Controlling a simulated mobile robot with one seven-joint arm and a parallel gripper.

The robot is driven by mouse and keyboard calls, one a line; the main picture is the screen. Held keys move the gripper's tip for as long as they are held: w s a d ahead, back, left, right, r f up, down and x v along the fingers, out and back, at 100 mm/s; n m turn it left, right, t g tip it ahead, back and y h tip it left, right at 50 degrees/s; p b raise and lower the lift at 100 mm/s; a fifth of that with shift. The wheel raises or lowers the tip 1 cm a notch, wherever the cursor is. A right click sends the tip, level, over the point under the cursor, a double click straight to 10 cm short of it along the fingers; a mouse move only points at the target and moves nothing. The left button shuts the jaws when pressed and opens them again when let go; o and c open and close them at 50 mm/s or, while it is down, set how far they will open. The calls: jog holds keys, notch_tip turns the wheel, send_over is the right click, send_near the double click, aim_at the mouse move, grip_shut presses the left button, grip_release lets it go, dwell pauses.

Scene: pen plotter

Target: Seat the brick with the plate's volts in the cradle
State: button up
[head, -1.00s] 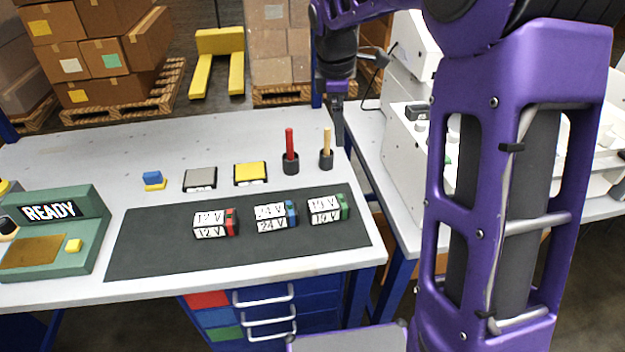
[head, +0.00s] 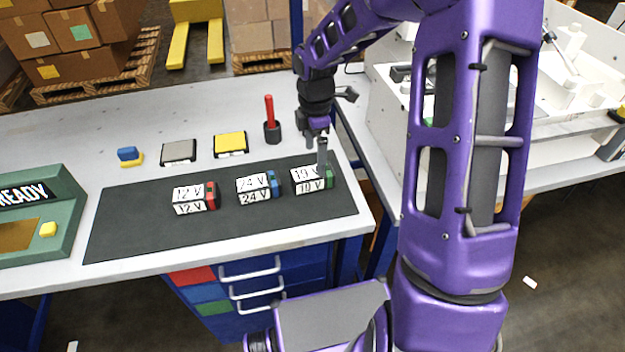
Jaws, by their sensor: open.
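Three bricks with white labels lie in a row on a dark mat (head: 135,225). The 12 V brick (head: 187,195) has a red end, the 24 V brick (head: 252,185) a blue end, and the 19 V brick (head: 308,178) a green end. My gripper (head: 317,152) is open and empty, pointing down at the 19 V brick's far right side. One finger overlaps that brick in the picture; I cannot tell whether they touch. I cannot make out a plate with a volts figure or pick out the cradle for certain.
A green console (head: 72,235) reading READY stands at left. Behind the mat are a blue-and-yellow block (head: 129,155), a grey pad (head: 179,150), a yellow pad (head: 230,142) and a red stick in a black cup (head: 272,132). A white machine (head: 540,110) stands at right.

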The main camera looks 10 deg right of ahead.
aim_at(313, 171)
jog(key=f, duration=0.3)
jog(key=f+b, duration=0.1)
jog(key=f, duration=0.2)
jog(key=shift+s+a+f, duration=0.15)
jog(key=shift+a+f, duration=0.05)
jog(key=shift+r, duration=0.1)
grip_shut()
